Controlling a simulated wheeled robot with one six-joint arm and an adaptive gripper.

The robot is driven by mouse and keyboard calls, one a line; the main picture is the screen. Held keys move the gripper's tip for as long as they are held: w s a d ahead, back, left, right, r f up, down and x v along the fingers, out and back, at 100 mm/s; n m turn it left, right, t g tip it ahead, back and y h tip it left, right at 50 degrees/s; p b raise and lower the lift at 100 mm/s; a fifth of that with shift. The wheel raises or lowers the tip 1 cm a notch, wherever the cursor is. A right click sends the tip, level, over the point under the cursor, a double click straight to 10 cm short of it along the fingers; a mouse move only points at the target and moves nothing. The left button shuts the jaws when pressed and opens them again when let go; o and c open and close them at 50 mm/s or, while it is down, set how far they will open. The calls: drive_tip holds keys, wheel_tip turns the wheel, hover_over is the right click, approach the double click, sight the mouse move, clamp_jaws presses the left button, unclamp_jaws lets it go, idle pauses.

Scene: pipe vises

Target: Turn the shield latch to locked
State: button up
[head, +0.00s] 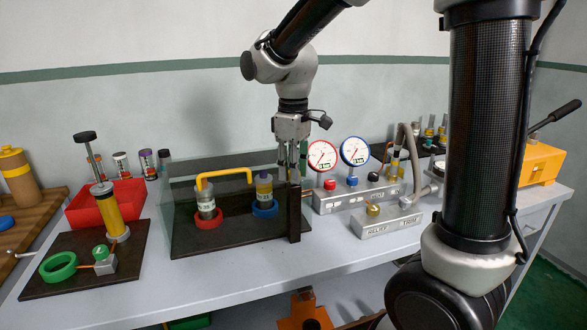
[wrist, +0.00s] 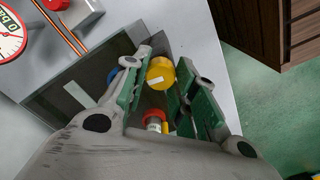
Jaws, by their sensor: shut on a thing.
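The clear shield (head: 180,210) stands around the dark base plate. A dark post (head: 294,222) rises at its right front corner. My gripper (head: 292,172) points down at the top of this post, and the latch there is hidden behind the fingers in the head view. In the wrist view, a round yellow knob with a white mark, which appears to be the shield latch (wrist: 160,74), sits between the green finger pads of my gripper (wrist: 161,88). My gripper is shut on it. Whether the latch stands at locked cannot be read.
Behind the shield are a red vise (head: 207,220) and a blue vise (head: 265,209), each with an upright cylinder; a yellow bent pipe (head: 224,173) spans above. Close right is a manifold with a red gauge (head: 322,156) and a blue gauge (head: 355,151). The front table strip is clear.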

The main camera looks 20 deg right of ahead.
drive_tip(key=shift+n, duration=0.6)
drive_tip(key=o, duration=1)
drive_tip(key=shift+o, duration=0.2)
wheel_tip(320, 180, up, 12)
drive_tip(key=shift+w, duration=0.1)
